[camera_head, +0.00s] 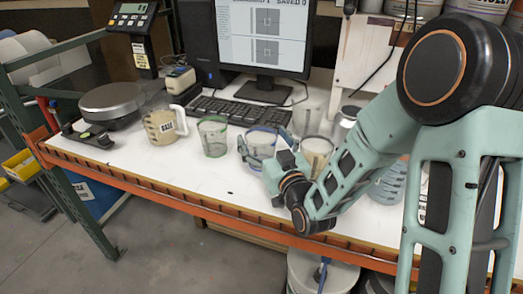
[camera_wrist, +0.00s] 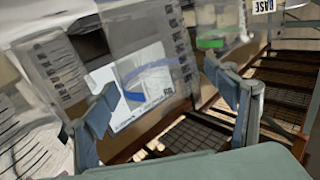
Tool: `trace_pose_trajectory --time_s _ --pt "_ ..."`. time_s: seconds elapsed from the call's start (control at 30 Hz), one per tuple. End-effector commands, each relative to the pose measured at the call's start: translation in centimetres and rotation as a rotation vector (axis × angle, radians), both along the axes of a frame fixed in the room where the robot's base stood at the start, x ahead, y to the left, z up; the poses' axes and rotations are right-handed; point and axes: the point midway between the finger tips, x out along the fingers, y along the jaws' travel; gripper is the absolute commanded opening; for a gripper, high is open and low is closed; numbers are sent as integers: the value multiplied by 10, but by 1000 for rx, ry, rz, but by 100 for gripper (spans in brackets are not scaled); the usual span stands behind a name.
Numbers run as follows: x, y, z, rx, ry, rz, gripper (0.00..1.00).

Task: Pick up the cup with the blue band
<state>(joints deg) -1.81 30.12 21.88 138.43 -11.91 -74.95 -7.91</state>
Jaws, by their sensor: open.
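The clear cup with the blue band (camera_head: 263,147) stands upright on the white worktop, right of the green-banded cup (camera_head: 212,137). My gripper (camera_head: 263,139) is at this cup, with its fingers spread apart on either side of it. In the wrist view, the blue-banded cup (camera_wrist: 150,82) shows between the two open fingers of my gripper (camera_wrist: 160,78). Whether a finger touches the cup I cannot tell. The green band of the other cup also shows in the wrist view (camera_wrist: 210,43), behind the right finger.
A labelled pitcher (camera_head: 163,125) and a round scale (camera_head: 111,102) stand to the left. A keyboard (camera_head: 236,109) and monitor (camera_head: 266,36) are behind. Other clear cups (camera_head: 316,150) stand close on the right, by my arm. The orange front edge (camera_head: 180,199) runs below.

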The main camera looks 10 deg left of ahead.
Motion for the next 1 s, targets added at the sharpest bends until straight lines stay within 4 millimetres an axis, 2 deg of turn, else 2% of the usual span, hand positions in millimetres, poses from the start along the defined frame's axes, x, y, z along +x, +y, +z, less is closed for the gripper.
trace_pose_trajectory --time_s 0.23,0.53,0.87,1.0 --pt "14 10 0 1 2 1 78" --pt "49 33 0 1 3 1 78" --pt "54 36 0 0 2 1 78" --pt "54 36 0 0 2 1 64"
